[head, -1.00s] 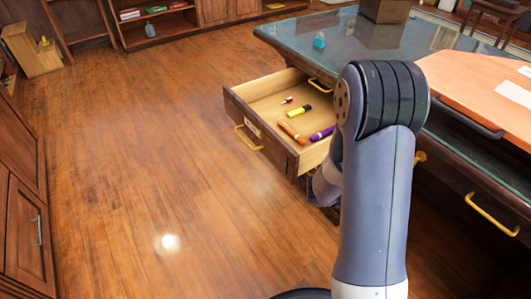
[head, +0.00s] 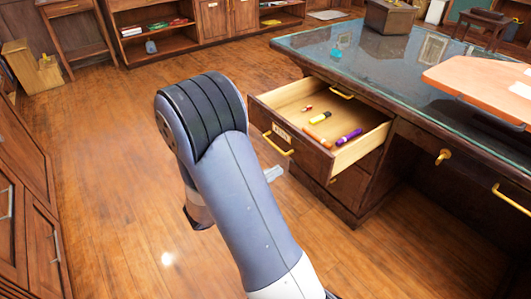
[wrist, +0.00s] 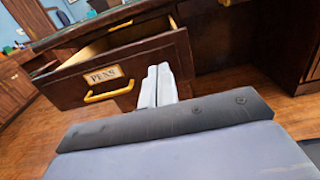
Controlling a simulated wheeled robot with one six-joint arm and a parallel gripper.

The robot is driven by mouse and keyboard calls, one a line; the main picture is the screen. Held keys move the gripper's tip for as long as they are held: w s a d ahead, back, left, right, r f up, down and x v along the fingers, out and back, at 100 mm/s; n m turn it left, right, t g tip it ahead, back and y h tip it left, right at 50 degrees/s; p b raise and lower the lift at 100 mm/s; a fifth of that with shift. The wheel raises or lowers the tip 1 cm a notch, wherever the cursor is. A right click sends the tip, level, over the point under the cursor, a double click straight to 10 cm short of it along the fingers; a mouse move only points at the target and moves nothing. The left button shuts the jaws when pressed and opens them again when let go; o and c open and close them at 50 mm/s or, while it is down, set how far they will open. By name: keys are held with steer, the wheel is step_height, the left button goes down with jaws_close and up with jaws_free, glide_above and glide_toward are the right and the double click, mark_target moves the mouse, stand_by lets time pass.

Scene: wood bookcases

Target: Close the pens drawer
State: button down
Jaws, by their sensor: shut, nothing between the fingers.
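The pens drawer (head: 292,139) stands pulled out of the dark wood desk in the head view. It holds an orange marker (head: 318,138), a yellow marker (head: 320,118), a purple marker (head: 348,136) and a small red item (head: 307,108). Its dark front has a yellow handle (head: 277,145), and the wrist view shows its PENS label (wrist: 103,76). My gripper (wrist: 158,72) is shut and empty, in front of the drawer's right part in the wrist view. I cannot tell whether the fingertips touch the front. In the head view, a fingertip (head: 272,173) shows just below the drawer front.
The glass-topped desk (head: 370,75) fills the right side, with another yellow handle (head: 510,200) and a knob (head: 443,157). Wood cabinets (head: 25,225) stand at the left. The wood floor (head: 110,150) between is clear.

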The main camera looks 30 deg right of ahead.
mark_target(317, 147)
steer(key=d+b, duration=0.1)
steer(key=d, duration=0.3)
steer(key=w+d+b, duration=0.1)
steer(key=d, duration=0.3)
steer(key=d+b, duration=0.1)
steer(key=d, duration=0.4)
steer(key=shift+w+d, duration=0.1)
steer(key=shift+w, duration=0.1)
steer(key=shift+d, duration=0.2)
steer(key=shift+d, duration=0.5)
steer(key=w+d+b, duration=0.1)
steer(key=w+d, duration=0.1)
steer(key=d, duration=2.3)
steer(key=shift+w+d, duration=0.15)
steer(key=shift+d, duration=0.25)
steer(key=shift+b, duration=0.3)
